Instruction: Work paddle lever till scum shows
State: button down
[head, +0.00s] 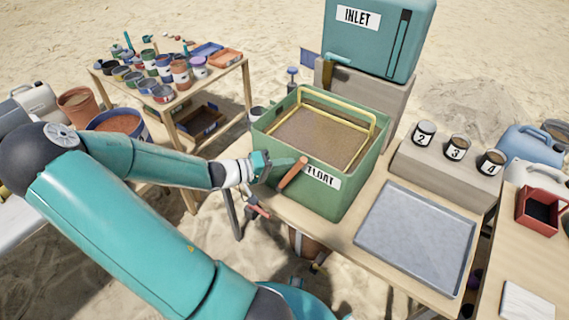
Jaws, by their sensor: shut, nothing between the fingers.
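A green tank labelled FLOAT (335,206) stands on the wooden table, with a yellow frame (335,101) over brown, grainy contents (315,138). I cannot tell if any scum lies on that surface. A lever with an orange-brown handle (292,174) sticks out at a slant at the tank's front left. I take it for the paddle lever. My gripper (268,166) is shut and empty at the tank's left front corner, just left of the handle. I cannot tell whether it touches the handle or the tank wall.
A teal INLET tank (375,45) stands behind on a grey block. A grey tray (418,238) lies right of the FLOAT tank. Numbered jars (456,147) stand on a ledge, with a red box (540,212) farther right. A table of paint cans (165,94) stands back left.

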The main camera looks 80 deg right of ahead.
jog(key=w+d+r+v, duration=0.1)
jog(key=d+v, duration=0.1)
jog(key=v, duration=1)
jog(key=shift+w+a+r, duration=0.15)
jog(key=shift+w+r, duration=0.15)
jog(key=shift+r, duration=0.05)
